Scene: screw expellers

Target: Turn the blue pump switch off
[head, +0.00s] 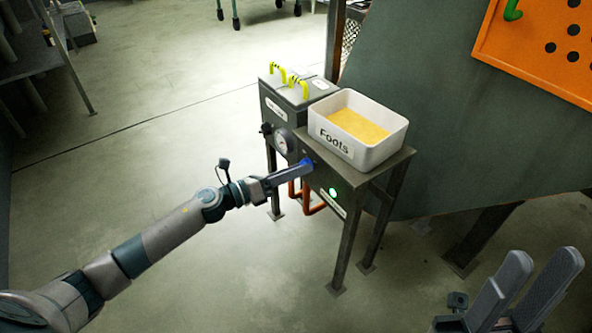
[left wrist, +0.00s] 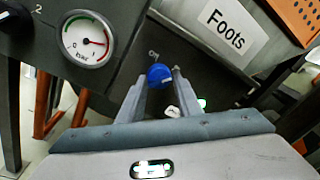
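The blue pump switch (left wrist: 159,75) is a round knob on the dark front panel, below a small ON label. In the left wrist view it sits between the fingertips of my left gripper (left wrist: 162,80). The fingers stand apart on either side of it; whether both touch it I cannot tell. In the head view my left gripper (head: 303,168) reaches the panel and mostly hides the switch, of which a blue patch shows. A green lamp (head: 333,192) glows on the panel to the right. My right gripper (head: 543,262) is open and empty at the lower right, away from the panel.
A white tray labelled Foots (head: 365,158) with yellow contents stands on top of the machine stand. A pressure gauge (left wrist: 87,39) is left of the switch. Yellow-handled lids (head: 298,88) are behind.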

